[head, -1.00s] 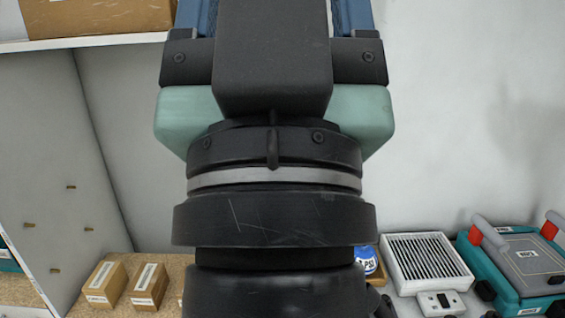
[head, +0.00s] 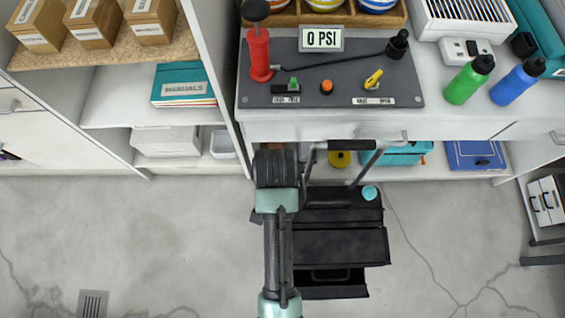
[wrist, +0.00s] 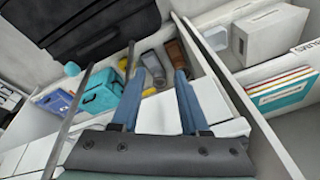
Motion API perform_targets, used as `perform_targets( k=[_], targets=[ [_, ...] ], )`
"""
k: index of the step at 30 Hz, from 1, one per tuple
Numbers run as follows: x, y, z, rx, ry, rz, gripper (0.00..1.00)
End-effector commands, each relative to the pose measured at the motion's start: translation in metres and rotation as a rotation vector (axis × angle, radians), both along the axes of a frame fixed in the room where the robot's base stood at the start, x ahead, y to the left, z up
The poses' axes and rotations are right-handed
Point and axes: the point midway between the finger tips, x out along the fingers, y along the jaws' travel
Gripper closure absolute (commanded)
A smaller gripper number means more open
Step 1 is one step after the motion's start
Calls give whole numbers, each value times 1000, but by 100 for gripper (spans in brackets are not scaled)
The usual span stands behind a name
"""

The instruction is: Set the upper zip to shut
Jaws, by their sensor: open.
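A teal bag (head: 403,156) sits on the low shelf under the counter in the head view, with a small orange-red spot near its right end. It also shows left of centre in the wrist view (wrist: 97,93), with dark straps or fittings on it. I cannot make out an upper zip or its state in either view. My gripper (wrist: 158,75) has two blue fingers spread apart with nothing between them. The bag lies left of and beyond the fingers, not touching them. In the head view my arm hides the fingers.
A black wheeled toolbox (head: 338,248) with an upright grey handle stands on the floor close to my arm. A blue box (head: 474,155) and a yellow round thing (head: 341,159) share the low shelf. The counter (head: 440,118) overhangs them.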

Motion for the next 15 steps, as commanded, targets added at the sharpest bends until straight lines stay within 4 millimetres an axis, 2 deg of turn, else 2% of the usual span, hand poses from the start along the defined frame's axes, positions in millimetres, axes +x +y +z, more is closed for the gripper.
perform_targets(
  k=[1,3,6,11,15],
  targets=[
    [-26,1,-39,4,90,-20,55],
    [-52,1,-63,8,178,-42,55],
    [-74,2,-80,8,251,-62,55],
    [-81,2,-94,8,275,-68,55],
    [-81,2,-119,8,275,-67,55]
  ],
)
